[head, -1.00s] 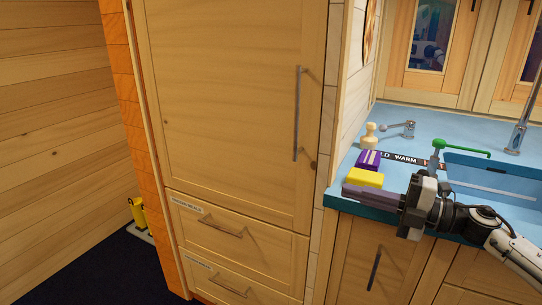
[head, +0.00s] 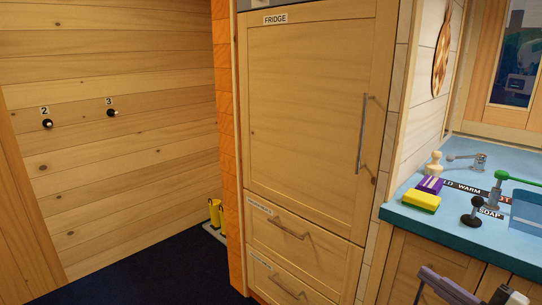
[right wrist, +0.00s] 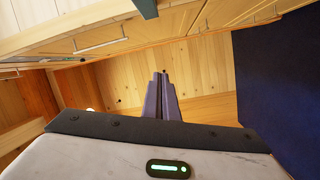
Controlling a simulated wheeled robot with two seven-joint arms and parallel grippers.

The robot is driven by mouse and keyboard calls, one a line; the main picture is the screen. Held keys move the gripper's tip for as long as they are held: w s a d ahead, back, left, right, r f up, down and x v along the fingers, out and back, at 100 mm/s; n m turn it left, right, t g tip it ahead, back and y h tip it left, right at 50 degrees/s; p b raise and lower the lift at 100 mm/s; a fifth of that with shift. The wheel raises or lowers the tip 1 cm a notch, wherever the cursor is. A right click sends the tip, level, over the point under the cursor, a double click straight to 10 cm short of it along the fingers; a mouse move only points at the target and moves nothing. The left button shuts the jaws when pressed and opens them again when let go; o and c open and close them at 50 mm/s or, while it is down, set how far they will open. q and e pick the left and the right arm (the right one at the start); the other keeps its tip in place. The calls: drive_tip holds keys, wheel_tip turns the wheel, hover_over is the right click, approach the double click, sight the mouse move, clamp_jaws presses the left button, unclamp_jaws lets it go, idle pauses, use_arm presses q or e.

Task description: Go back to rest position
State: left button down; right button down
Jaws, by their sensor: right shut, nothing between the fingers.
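My right gripper (head: 436,284) shows at the bottom right of the head view, cut off by the lower edge. Its purple-grey fingers are in front of the lower cabinets, below the counter's front edge. In the right wrist view the gripper's two fingers (right wrist: 161,98) lie side by side, shut, with nothing held. They point toward a wooden wall and touch nothing that I can see. My left gripper is not in view.
A tall wooden fridge (head: 305,120) stands in the middle, its door and drawers closed. On the blue counter (head: 455,232) are a yellow sponge (head: 421,201), a purple block (head: 431,184) and a soap dispenser (head: 474,210). Yellow boots (head: 215,213) stand by the wall. The dark floor (head: 150,265) at left is clear.

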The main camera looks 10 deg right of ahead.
drive_tip(key=s+a+f+m+g+h, duration=0.1)
drive_tip(key=s+a+f+m+h, duration=0.1)
drive_tip(key=s+a+f+m, duration=0.3)
drive_tip(key=s+a+f+m+g+h+p, duration=0.1)
drive_tip(key=f+m+h, duration=0.15)
drive_tip(key=f, duration=0.45)
drive_tip(key=s+a+f+m+g+h, duration=0.1)
drive_tip(key=s+a+f+m+h, duration=0.15)
drive_tip(key=f+m, duration=0.35)
drive_tip(key=s+a+f+m+g, duration=0.1)
drive_tip(key=s+a+f+g, duration=0.1)
drive_tip(key=s+a+f, duration=0.2)
drive_tip(key=s+a+f+m+g+y+p, duration=0.1)
drive_tip(key=s+a+f+m+g, duration=0.1)
drive_tip(key=s+a, duration=0.6)
wheel_tip(320, 180, down, 3)
drive_tip(key=shift+s+a+r+g+y, duration=0.1)
drive_tip(key=shift+s+a+g+y, duration=0.25)
drive_tip(key=shift+a+g, duration=0.25)
